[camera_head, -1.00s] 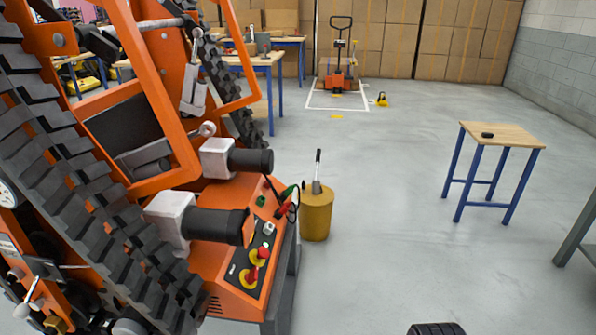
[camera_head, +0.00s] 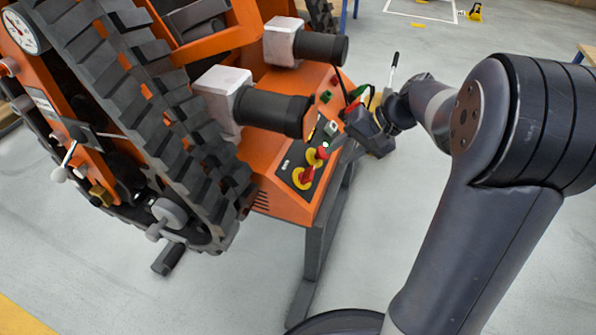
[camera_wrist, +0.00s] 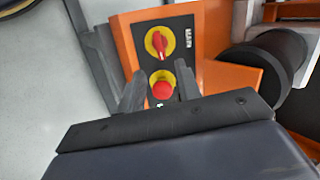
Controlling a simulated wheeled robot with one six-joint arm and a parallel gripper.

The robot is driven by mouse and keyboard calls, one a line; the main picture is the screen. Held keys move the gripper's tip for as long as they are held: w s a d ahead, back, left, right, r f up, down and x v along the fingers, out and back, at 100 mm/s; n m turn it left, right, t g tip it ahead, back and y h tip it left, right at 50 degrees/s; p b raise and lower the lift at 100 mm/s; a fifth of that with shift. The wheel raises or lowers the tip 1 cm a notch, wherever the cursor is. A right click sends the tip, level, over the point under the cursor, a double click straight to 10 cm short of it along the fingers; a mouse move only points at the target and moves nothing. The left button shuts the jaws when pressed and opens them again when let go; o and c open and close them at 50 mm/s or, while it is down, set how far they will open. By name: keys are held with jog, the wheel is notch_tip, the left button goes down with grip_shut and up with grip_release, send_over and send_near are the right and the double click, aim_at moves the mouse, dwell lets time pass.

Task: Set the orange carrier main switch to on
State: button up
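The orange carrier (camera_head: 265,150) stands at the left in the head view. On its dark control panel, the main switch (camera_head: 303,177) is a red rotary handle on a yellow disc. In the wrist view, the main switch (camera_wrist: 158,42) lies beside a "MAIN" label, its handle roughly upright in the picture. A round red button on a yellow disc (camera_wrist: 163,88) sits below it. My gripper (camera_wrist: 160,72) is open and empty; its fingers flank the red button in the picture, short of the switch. In the head view my gripper (camera_head: 347,146) is by the panel's right edge.
Two black cylinders (camera_head: 270,110) with pale housings jut out above the panel. A red and a black cable clamp (camera_head: 350,105) lie near its far end. Floor in front is clear.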

aim_at(313, 172)
jog(key=b+x, duration=0.3)
jog(key=x, duration=0.7)
jog(key=shift+a+f+b, duration=0.1)
jog(key=shift+b, duration=0.3)
jog(key=shift+s, duration=0.1)
grip_shut()
